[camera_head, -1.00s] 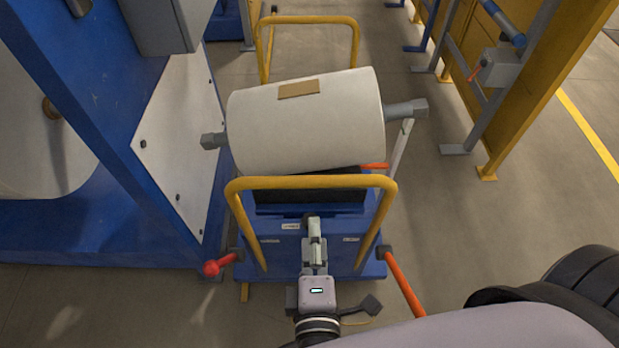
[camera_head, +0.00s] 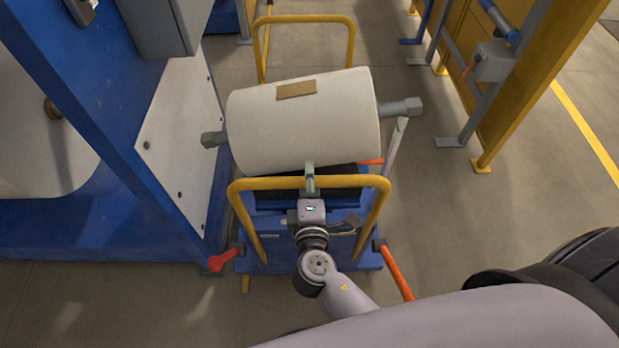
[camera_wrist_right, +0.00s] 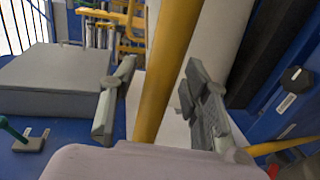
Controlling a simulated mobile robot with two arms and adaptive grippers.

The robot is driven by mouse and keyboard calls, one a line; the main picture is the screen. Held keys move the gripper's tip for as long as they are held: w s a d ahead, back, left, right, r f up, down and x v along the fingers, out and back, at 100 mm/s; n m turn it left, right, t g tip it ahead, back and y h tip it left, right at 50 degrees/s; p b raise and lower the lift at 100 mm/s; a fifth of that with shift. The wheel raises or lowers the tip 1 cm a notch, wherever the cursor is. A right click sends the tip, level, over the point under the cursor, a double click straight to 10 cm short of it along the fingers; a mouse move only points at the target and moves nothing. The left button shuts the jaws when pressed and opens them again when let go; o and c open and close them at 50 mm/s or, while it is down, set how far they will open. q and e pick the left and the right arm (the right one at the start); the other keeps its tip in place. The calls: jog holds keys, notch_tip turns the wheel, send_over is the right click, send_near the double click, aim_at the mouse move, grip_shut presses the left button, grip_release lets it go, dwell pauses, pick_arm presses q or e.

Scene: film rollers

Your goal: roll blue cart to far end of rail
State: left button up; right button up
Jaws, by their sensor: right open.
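The blue cart (camera_head: 345,258) stands on the floor in the head view, with a yellow handle bar (camera_head: 352,181) at its near side and another at its far side. A large white film roll (camera_head: 305,122) with a brown label lies across its top. My right gripper (camera_head: 310,178) is at the middle of the near handle bar. In the right wrist view the yellow bar (camera_wrist_right: 165,70) passes between the two open fingers, which stand apart from it on both sides. My left gripper is not in view. The rail is not clearly visible.
A blue machine frame (camera_head: 110,120) stands close on the left of the cart. A yellow frame (camera_head: 530,90) with grey posts stands at the right. A red lever (camera_head: 222,259) and an orange lever (camera_head: 397,272) stick out from the cart's near corners. Floor is open at the right.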

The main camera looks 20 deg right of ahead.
jog(key=shift+c, duration=0.2)
grip_shut()
dwell(0.3)
dwell(0.3)
